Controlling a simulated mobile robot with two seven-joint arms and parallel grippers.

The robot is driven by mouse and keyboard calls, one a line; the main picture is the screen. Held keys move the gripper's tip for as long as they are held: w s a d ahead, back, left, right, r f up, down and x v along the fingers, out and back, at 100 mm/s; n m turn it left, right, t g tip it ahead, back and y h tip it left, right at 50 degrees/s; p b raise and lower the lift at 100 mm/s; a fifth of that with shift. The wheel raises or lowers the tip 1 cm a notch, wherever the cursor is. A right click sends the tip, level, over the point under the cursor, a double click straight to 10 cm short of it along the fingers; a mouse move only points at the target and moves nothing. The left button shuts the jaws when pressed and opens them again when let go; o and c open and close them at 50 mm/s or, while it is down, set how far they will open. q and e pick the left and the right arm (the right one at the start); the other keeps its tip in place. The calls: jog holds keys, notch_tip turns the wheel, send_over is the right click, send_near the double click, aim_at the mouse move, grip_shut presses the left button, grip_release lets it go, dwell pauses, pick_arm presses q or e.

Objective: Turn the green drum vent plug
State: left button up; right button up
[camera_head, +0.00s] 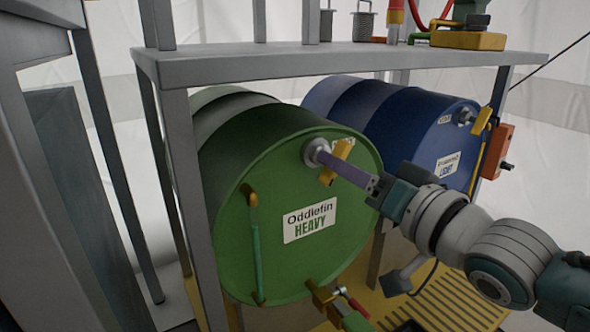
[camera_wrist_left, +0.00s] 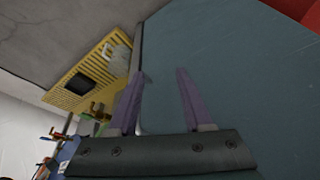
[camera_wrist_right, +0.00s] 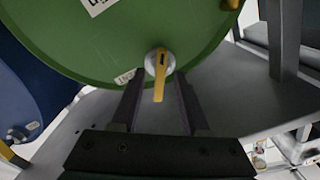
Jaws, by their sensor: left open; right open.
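The green drum (camera_head: 240,240) lies on its side under the rack shelf, its round face toward me. Its vent plug (camera_head: 311,150) is a grey round fitting near the top of the face, with a yellow lever (camera_head: 344,149). My right gripper (camera_head: 328,160) reaches in from the right at the plug. In the right wrist view the yellow lever (camera_wrist_right: 160,80) points between the two open fingers (camera_wrist_right: 160,85); contact cannot be told. My left gripper (camera_wrist_left: 162,76) shows only in its own wrist view, open and empty.
A blue drum (camera_head: 385,105) lies to the right, with an orange box (camera_head: 497,151) beside it. The grey shelf (camera_head: 330,62) overhangs both drums. A grey post (camera_head: 190,190) stands close to the green drum's left. A yellow grated platform (camera_head: 440,305) is below.

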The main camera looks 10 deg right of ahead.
grip_shut()
dwell(0.8)
jog(key=shift+n+p, duration=1.2)
jog(key=shift+n, duration=8.4)
